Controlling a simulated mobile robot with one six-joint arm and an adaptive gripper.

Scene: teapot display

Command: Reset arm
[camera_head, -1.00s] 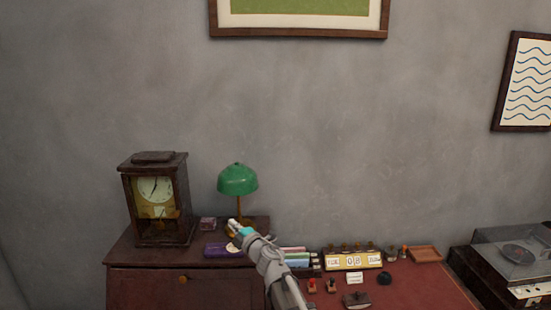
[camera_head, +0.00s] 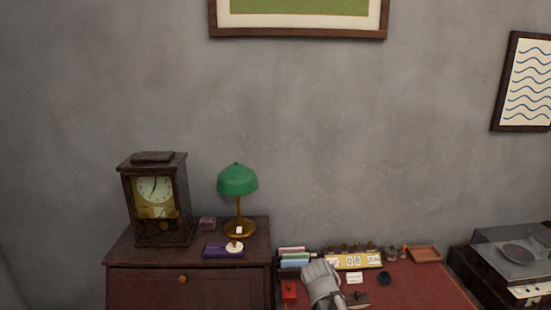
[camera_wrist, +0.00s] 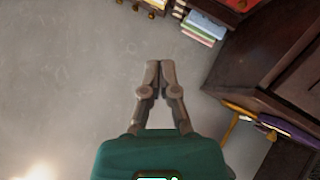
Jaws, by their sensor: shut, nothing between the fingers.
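My gripper (camera_wrist: 160,75) is shut and empty in the wrist view, its two grey fingertips together in front of the grey wall. In the head view my arm rises from the bottom edge over the red-topped desk (camera_head: 425,285), in front of the calendar block; the fingers cannot be made out there. Nothing is held.
A dark cabinet (camera_head: 120,250) at left carries a clock (camera_head: 155,195), a green lamp (camera_head: 238,180) and a purple item (camera_head: 218,251). The desk holds a date calendar (camera_head: 355,262) and small objects. A record player (camera_head: 515,255) stands at right.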

